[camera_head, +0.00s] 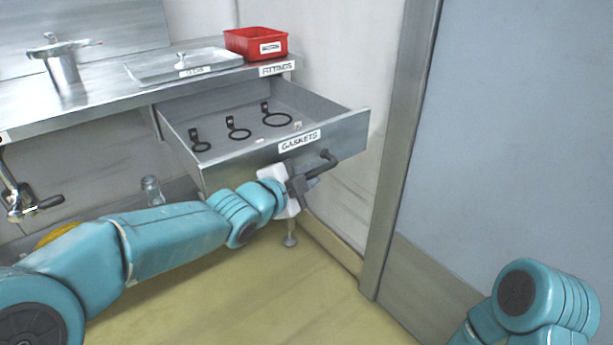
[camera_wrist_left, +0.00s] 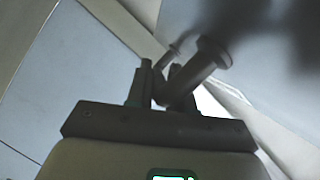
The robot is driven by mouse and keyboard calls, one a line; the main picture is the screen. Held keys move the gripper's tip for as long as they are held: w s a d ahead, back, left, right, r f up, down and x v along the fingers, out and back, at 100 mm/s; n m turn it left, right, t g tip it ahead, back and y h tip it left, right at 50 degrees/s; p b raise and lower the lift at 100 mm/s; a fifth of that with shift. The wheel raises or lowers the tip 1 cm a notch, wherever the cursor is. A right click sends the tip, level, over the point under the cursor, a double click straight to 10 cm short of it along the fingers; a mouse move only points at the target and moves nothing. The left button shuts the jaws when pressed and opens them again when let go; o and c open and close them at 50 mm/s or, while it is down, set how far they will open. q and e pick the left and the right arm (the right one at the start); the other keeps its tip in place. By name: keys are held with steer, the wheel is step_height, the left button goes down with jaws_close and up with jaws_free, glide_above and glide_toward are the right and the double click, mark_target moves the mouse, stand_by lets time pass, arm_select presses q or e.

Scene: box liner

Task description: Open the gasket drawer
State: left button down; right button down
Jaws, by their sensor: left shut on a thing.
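The gasket drawer (camera_head: 225,160), labelled GASKETS, stands pulled out from under the steel counter. Several black ring gaskets (camera_head: 238,128) with tags lie inside it. The dark bar handle (camera_head: 320,166) is on the drawer front, below and right of the label. My left gripper (camera_head: 300,181) is at the drawer front, shut on the handle. In the left wrist view the two dark fingers (camera_wrist_left: 158,85) close around the handle bar (camera_wrist_left: 195,72), which is partly blurred. Of my right arm only teal links show at the lower right; its gripper is out of view.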

arm_select(q)
steer(key=shift+s+d, duration=0.1)
stand_by(0.4)
steer(key=c, duration=1.1)
jaws_free()
steer(key=p+v, duration=0.3)
steer(key=v, duration=1.3)
